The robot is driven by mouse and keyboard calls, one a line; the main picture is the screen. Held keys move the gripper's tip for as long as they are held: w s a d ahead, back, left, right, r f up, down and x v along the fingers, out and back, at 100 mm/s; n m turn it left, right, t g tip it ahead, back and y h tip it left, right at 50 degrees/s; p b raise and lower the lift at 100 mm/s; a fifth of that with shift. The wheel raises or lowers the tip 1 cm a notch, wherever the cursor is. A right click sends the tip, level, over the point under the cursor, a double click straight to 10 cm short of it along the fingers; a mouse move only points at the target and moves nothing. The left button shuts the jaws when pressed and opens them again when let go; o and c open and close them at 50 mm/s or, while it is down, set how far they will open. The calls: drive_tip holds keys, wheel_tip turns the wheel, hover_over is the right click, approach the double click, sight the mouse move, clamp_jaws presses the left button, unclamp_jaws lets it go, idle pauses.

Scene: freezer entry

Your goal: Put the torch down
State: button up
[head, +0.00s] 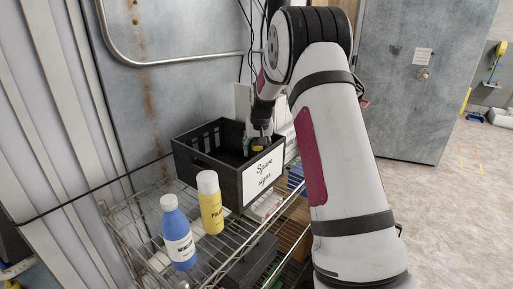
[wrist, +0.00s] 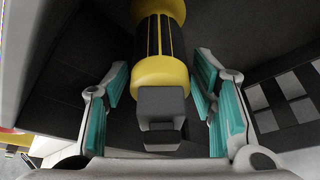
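The torch (wrist: 160,50), yellow and black with a dark end piece, lies between my fingers in the wrist view. My gripper (wrist: 162,80) is open around it, with a narrow gap showing between the torch and the teal pads on each side. The crate wall also shows in the wrist view (wrist: 60,85). The torch's underside is hidden, so I cannot tell what it rests on.
The crate stands on a wire rack (head: 215,245). A blue bottle (head: 178,235) and a yellow bottle with a white cap (head: 211,205) stand in front of it. A metal rail (head: 170,62) runs along the wall behind. Open floor (head: 450,200) lies to the right.

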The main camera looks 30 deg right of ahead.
drive_tip(key=shift+r, duration=0.1)
drive_tip(key=shift+r, duration=0.25)
drive_tip(key=v, duration=1.2)
drive_tip(key=s+a+r+n, duration=0.1)
drive_tip(key=s+a+r, duration=0.55)
drive_tip(key=a, duration=0.25)
drive_tip(key=s+a+f+n, duration=0.1)
drive_tip(key=s+a, duration=0.4)
drive_tip(key=s, duration=0.5)
drive_tip(key=s+a+f+n+y, duration=0.1)
drive_tip(key=s+a, duration=0.4)
drive_tip(key=s, duration=0.4)
drive_tip(key=s+a+n+t, duration=0.1)
drive_tip(key=s+a, duration=0.4)
drive_tip(key=s, duration=0.5)
drive_tip(key=shift+s+f+n+y+b, duration=0.3)
drive_tip(key=shift+f+n+b, duration=0.1)
drive_tip(key=shift+n+b, duration=0.1)
